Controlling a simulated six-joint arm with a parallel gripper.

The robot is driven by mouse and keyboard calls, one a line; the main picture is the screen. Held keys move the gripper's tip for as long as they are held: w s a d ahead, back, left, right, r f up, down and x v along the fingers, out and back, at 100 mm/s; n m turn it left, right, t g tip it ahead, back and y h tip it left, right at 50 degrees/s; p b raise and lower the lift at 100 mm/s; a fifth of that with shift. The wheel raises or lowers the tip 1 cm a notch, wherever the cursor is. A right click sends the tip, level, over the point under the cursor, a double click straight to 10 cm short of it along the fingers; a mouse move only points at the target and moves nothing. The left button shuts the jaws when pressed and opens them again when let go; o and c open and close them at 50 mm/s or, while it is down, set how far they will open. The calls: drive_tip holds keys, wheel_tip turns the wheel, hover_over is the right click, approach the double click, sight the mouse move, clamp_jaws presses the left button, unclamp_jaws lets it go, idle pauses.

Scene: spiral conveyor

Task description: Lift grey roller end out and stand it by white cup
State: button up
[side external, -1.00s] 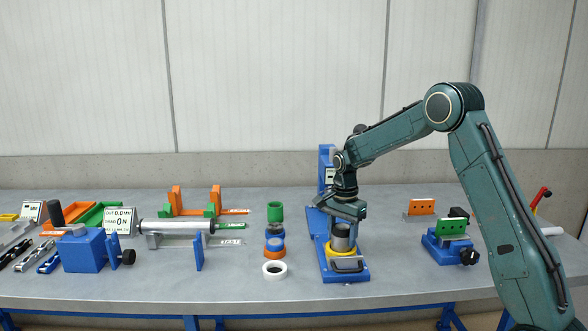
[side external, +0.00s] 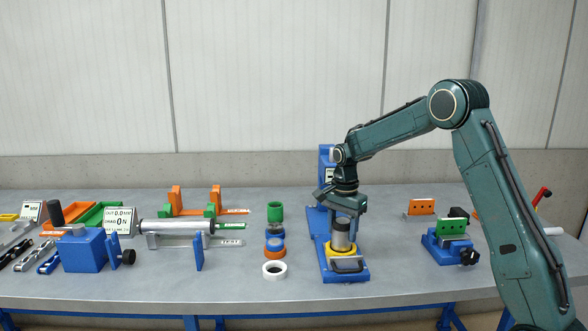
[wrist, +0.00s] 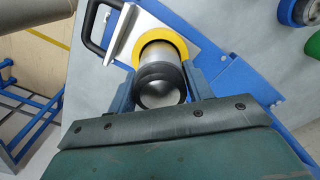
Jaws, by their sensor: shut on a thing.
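The grey roller end (side external: 341,236) is a metal cylinder standing upright in the yellow ring (side external: 345,250) of the blue fixture (side external: 325,262). In the wrist view the roller end (wrist: 160,82) shows a dark collar and a domed end, with the yellow ring (wrist: 185,48) around its far part. My gripper (side external: 343,219) is above the fixture, its fingers on either side of the roller end's upper part and shut on it. The white cup (side external: 274,269) is a low white ring on the bench, left of the fixture.
An orange and blue ring piece (side external: 275,248) and a green cup (side external: 275,211) stand behind the white cup. A black handle (side external: 347,265) is on the fixture's front. A long roller (side external: 175,226) lies left. A blue vise (side external: 449,247) stands right.

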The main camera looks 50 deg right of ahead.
sight(336, 223)
drive_tip(key=shift+r, duration=0.3)
drive_tip(key=shift+r, duration=0.35)
drive_tip(key=shift+r, duration=0.3)
idle(0.3)
drive_tip(key=shift+r, duration=1.85)
drive_tip(key=shift+a, duration=0.1)
drive_tip(key=n, duration=0.1)
drive_tip(key=a+n, duration=0.2)
drive_tip(key=shift+w+f, duration=0.25)
drive_tip(key=shift+f, duration=0.05)
drive_tip(key=a+f+n, duration=0.2)
drive_tip(key=a+n, duration=0.6)
drive_tip(key=n, duration=0.3)
drive_tip(key=shift+w+n, duration=0.3)
drive_tip(key=shift+w, duration=0.05)
